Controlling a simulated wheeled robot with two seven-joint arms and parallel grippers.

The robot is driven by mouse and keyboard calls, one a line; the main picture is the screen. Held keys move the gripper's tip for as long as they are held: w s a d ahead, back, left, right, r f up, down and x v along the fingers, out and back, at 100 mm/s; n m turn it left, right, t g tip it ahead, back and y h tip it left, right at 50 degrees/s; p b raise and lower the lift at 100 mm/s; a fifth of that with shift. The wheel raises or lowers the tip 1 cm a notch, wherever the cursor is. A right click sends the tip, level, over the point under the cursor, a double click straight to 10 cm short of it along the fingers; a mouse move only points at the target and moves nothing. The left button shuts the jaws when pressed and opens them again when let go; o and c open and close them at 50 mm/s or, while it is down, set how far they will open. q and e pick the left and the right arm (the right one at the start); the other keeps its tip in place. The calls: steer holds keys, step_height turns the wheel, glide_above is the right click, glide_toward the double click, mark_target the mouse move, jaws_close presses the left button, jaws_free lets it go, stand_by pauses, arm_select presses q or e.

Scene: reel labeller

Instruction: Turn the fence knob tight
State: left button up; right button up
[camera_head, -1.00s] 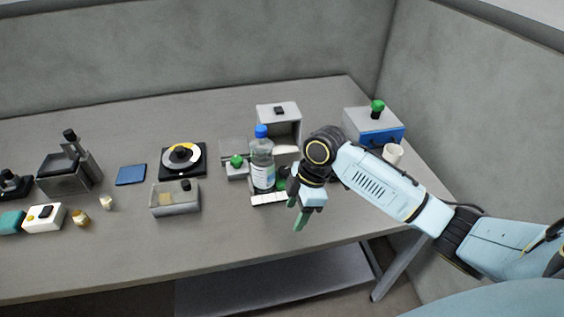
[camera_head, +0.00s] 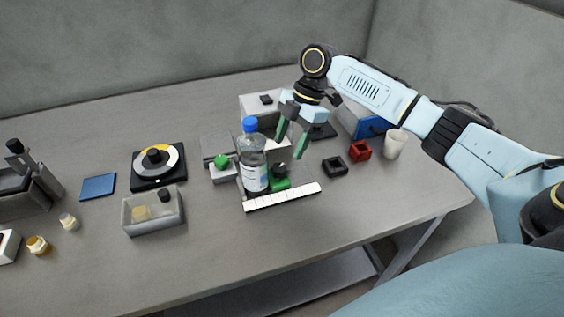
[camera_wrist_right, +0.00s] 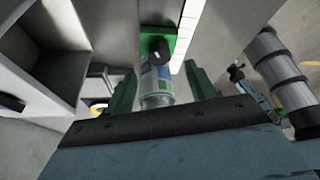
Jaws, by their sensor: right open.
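A small black knob (camera_head: 279,170) stands on a green block (camera_head: 281,184), beside a clear bottle (camera_head: 253,172) with a blue cap and behind a white marked strip (camera_head: 284,197). In the right wrist view the black knob (camera_wrist_right: 158,50) shows on its green block (camera_wrist_right: 172,33), beyond the fingertips, with the bottle (camera_wrist_right: 157,85) in front of it. My right gripper (camera_head: 289,152) is open, its green fingers pointing down just above and behind the knob, apart from it. In the wrist view the two fingers (camera_wrist_right: 162,88) are spread and hold nothing. My left gripper is not visible.
A green-knobbed grey fixture (camera_head: 222,168) stands left of the bottle. A grey box (camera_head: 258,106) is behind. A black square holder (camera_head: 335,166), a red block (camera_head: 359,150) and a white cup (camera_head: 394,145) lie to the right.

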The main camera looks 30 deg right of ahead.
mark_target(281, 166)
steer(key=x, duration=0.6)
steer(key=shift+a+f, duration=0.1)
steer(key=shift+f, duration=0.05)
steer(key=c, duration=1)
